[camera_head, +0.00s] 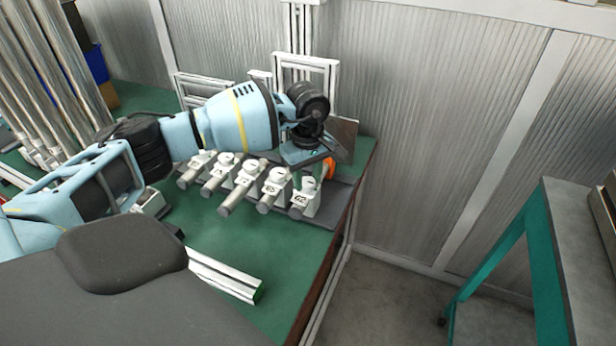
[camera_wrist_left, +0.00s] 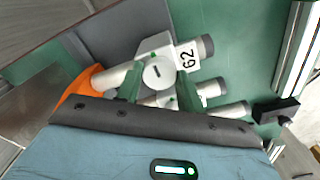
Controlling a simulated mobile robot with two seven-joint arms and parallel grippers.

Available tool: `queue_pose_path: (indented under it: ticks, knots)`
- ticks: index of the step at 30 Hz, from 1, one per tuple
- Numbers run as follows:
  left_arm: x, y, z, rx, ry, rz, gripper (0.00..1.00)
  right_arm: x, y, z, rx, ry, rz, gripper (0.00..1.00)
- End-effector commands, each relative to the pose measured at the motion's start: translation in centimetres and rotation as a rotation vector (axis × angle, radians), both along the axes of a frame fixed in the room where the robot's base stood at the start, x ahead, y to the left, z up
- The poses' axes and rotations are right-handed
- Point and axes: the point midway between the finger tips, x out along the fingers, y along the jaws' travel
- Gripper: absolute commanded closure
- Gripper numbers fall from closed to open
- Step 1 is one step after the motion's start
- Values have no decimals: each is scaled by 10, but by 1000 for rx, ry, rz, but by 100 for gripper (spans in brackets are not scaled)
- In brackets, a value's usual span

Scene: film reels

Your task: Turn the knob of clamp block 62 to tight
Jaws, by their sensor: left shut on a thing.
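Clamp block 62 (camera_head: 302,205) is the rightmost white block of a row on the green bench, with its number label facing forward. In the left wrist view, block 62 (camera_wrist_left: 154,48) has a round pale knob (camera_wrist_left: 158,73) with a short dark mark on top. My left gripper (camera_head: 307,176) reaches down over this block from above. In the left wrist view its green fingers (camera_wrist_left: 158,88) stand on either side of the knob, shut on it. The fingertips' contact is partly hidden. My right gripper is not in view.
Several similar clamp blocks (camera_head: 270,195) stand close on the left. An orange piece (camera_head: 328,168) sits just behind block 62. An aluminium profile (camera_head: 225,275) lies toward the bench front. The bench's right edge is near, with open floor beyond.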

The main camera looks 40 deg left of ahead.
Motion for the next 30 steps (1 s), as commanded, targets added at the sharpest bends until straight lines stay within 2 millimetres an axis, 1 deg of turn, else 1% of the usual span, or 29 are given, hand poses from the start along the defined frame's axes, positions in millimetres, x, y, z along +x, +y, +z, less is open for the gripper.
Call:
queue_pose_path:
  ticks: [16, 17, 21, 30]
  knots:
    - [0, 0, 0, 0, -1, -25, 85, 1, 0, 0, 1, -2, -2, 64]
    - [0, 0, 0, 0, -1, -25, 59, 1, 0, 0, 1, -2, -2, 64]
    - [0, 0, 0, 0, -1, -24, 41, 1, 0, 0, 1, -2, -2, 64]
    - [0, 0, 2, 0, -1, -23, 41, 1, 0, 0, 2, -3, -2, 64]
